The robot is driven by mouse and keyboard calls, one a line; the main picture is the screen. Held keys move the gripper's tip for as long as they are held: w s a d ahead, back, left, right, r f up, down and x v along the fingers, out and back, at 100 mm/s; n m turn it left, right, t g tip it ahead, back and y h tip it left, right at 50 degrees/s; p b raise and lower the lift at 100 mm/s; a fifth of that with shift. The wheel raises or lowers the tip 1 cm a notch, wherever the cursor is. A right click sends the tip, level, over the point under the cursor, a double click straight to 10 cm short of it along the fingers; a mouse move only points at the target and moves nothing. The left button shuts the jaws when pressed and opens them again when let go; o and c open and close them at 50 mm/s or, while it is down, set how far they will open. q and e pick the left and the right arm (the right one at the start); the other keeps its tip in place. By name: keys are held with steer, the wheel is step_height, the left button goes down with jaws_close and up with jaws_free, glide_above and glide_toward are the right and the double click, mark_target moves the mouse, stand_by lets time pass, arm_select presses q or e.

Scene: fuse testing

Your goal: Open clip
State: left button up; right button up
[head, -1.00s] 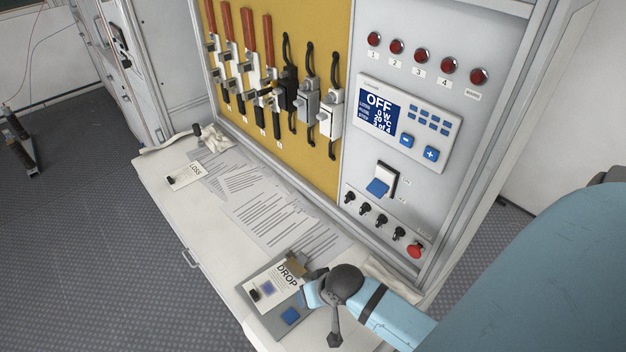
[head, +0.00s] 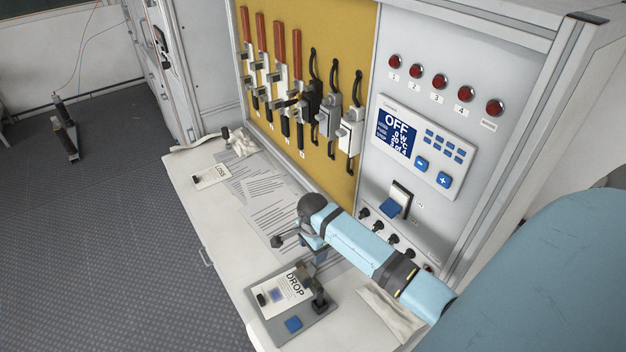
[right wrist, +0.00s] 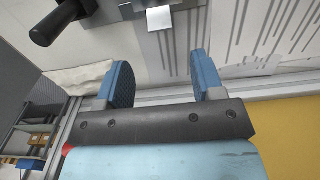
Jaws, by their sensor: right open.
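A dark clip (head: 319,296) stands at the right edge of the grey DROP fixture (head: 318,326) on the white bench; I cannot tell if it is open or shut. In the right wrist view a black handle (right wrist: 55,22) and a small shiny metal block (right wrist: 160,18) show at the top edge, beyond the fingers. My right gripper (head: 316,258) is above and behind the fixture, apart from the clip as far as I can see. Its two blue fingers are spread and empty in the right wrist view (right wrist: 163,82). My left gripper is not in view.
Behind stands a panel with a yellow board (head: 350,30) of fuse switches, a display reading OFF (head: 397,133) and red lamps (head: 439,82). Papers (head: 268,206) and a LOSS card (head: 212,176) lie on the bench. A pale cloth (head: 390,312) lies right of the fixture.

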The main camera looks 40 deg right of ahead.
mark_target(313, 266)
step_height(313, 266, down, 9)
steer(key=shift+r+p, duration=0.15)
steer(key=shift+p, duration=0.15)
steer(key=c, duration=0.9)
